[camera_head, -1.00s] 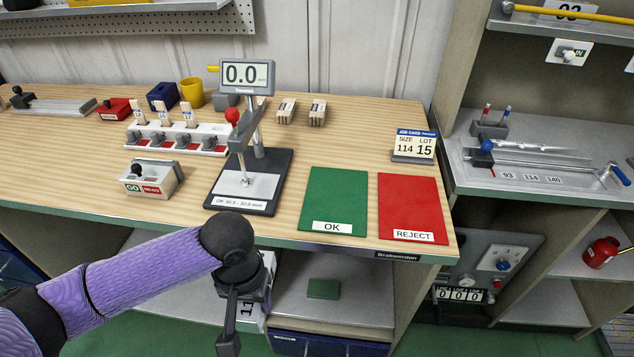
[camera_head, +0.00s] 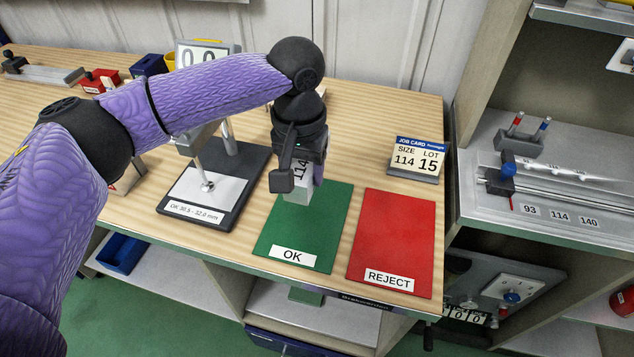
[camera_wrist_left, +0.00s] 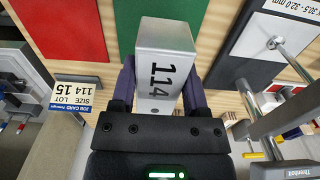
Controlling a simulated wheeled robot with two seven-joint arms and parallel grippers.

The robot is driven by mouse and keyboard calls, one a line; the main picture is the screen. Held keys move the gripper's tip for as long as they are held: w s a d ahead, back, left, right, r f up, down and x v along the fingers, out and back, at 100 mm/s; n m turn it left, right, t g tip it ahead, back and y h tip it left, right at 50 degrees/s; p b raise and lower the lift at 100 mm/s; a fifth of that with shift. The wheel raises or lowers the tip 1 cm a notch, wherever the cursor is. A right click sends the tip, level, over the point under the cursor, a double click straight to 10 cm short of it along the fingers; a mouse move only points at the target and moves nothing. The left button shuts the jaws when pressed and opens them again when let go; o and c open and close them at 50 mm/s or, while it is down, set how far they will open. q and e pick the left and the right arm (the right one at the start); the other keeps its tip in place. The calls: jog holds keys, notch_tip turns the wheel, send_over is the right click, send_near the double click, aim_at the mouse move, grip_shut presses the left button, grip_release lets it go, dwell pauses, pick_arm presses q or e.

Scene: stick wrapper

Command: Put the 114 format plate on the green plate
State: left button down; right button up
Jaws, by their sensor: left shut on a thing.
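The 114 format plate is a pale grey block marked 114; it shows in the head view (camera_head: 298,190) and in the left wrist view (camera_wrist_left: 165,38). My left gripper (camera_head: 301,176) is shut on it, with a finger on each side in the left wrist view (camera_wrist_left: 163,92). The green plate (camera_head: 320,225), labelled OK, lies flat on the bench. The format plate appears over its back left part in the head view; I cannot tell whether they touch. My right gripper is not in view.
A red plate (camera_head: 395,240) labelled REJECT lies right of the green one. The job card (camera_head: 417,158) stands behind it. A gauge stand (camera_head: 215,185) is close on the left. The bench's front edge (camera_head: 310,287) runs just before the plates.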

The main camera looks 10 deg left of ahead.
aim_at(305, 221)
pick_arm(q)
notch_tip(305, 221, down, 10)
jog(key=b, duration=0.3)
jog(key=shift+c, duration=0.4)
grip_release()
notch_tip(305, 221, up, 12)
jog(key=p, duration=0.3)
jog(key=shift+r+p, duration=0.1)
jog(key=shift+p, duration=0.3)
